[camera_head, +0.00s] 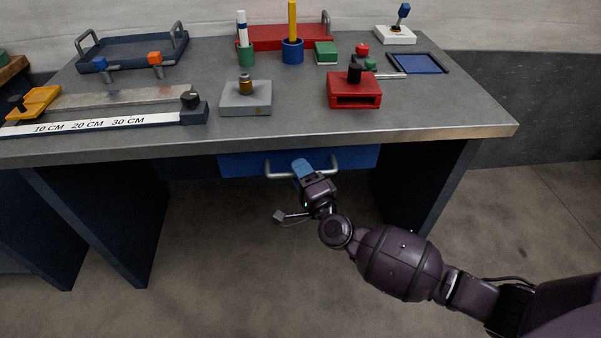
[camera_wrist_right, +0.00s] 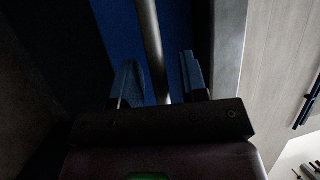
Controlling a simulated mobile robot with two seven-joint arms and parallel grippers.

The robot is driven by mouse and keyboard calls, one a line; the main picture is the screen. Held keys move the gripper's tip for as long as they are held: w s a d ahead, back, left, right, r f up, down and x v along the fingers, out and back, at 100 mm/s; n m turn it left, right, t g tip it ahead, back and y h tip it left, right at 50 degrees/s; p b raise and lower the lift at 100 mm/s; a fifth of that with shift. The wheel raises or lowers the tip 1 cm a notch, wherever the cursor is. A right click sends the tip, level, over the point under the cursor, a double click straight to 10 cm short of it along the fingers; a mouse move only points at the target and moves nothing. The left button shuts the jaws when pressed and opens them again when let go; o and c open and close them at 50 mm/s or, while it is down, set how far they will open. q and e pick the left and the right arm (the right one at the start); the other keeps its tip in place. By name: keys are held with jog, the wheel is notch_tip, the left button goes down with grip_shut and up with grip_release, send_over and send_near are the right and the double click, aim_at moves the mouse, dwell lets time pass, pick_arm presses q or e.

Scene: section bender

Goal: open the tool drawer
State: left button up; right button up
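The tool drawer (camera_head: 356,158) has a blue front under the bench top's front edge and looks closed. Its grey bar handle (camera_head: 276,174) runs across the front and also shows in the right wrist view (camera_wrist_right: 151,40). My right gripper (camera_head: 302,168) is at the middle of the handle, hiding part of it. In the right wrist view my right gripper's blue fingers (camera_wrist_right: 162,85) stand apart on either side of the bar, with a visible gap at the right finger. My left gripper is out of view.
The grey bench top (camera_head: 300,122) overhangs just above my right gripper. On it stand a red block (camera_head: 354,95), a grey block (camera_head: 246,101), a ruler fixture (camera_head: 100,125) and trays. Dark bench legs (camera_head: 418,190) flank the open floor (camera_head: 230,270) in front.

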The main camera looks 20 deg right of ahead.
grip_shut()
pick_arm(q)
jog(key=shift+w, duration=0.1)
pick_arm(e)
jog(key=shift+s, duration=0.1)
pick_arm(q)
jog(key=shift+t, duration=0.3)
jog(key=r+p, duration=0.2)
jog(key=p, duration=0.1)
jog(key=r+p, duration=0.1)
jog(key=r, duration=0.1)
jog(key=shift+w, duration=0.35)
pick_arm(e)
jog(key=s+a, duration=0.4)
jog(key=s, duration=0.9)
jog(key=s+a, duration=0.4)
jog(key=s, duration=1)
jog(key=shift+s, duration=0.3)
grip_release()
